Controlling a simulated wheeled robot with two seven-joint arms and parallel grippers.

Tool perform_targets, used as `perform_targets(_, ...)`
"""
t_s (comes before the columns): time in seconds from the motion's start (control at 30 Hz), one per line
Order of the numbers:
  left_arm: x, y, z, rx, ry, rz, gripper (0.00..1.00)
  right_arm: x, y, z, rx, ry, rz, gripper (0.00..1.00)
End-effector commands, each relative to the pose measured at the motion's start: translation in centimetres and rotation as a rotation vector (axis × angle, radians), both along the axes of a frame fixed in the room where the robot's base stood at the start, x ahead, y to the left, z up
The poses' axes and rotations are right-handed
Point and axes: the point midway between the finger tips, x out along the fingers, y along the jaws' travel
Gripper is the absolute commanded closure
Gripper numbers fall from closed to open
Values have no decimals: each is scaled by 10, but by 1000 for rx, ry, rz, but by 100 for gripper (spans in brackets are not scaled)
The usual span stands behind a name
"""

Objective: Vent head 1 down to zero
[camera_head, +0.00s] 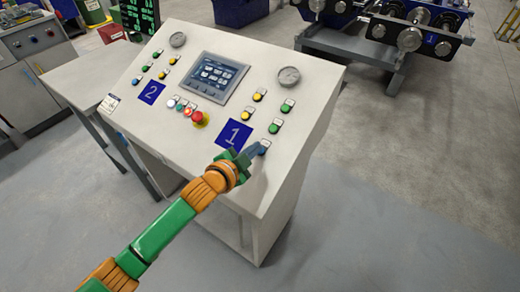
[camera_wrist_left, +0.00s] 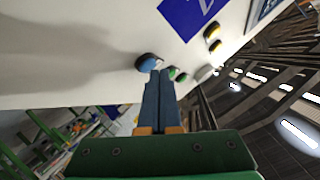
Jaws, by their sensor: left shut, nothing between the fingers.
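The white sloped control console (camera_head: 310,120) fills the middle of the head view. A blue plate marked 1 (camera_head: 233,135) sits on its lower right part. Near it is a blue button (camera_head: 263,151) at the panel's lower edge; it also shows in the left wrist view (camera_wrist_left: 147,61). My left gripper (camera_head: 257,149) is shut and empty, with its fingertips (camera_wrist_left: 160,73) right at this blue button. Whether they touch or press it, I cannot tell. The head 1 gauge (camera_head: 288,77) is at the upper right; its reading is too small to read. My right gripper is out of view.
Yellow (camera_head: 258,95) and green (camera_head: 288,105) buttons lie above plate 1. A red emergency stop (camera_head: 198,118) and a screen (camera_head: 212,77) sit in the middle. Plate 2 (camera_head: 152,92) and another gauge (camera_head: 178,40) are on the left. Open floor (camera_head: 400,210) lies to the right.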

Motion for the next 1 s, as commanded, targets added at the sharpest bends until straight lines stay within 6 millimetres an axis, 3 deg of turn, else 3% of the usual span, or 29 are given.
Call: perform_targets(1.0, 3, -3, -9, -1, 1, 0, 100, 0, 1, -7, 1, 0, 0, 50)
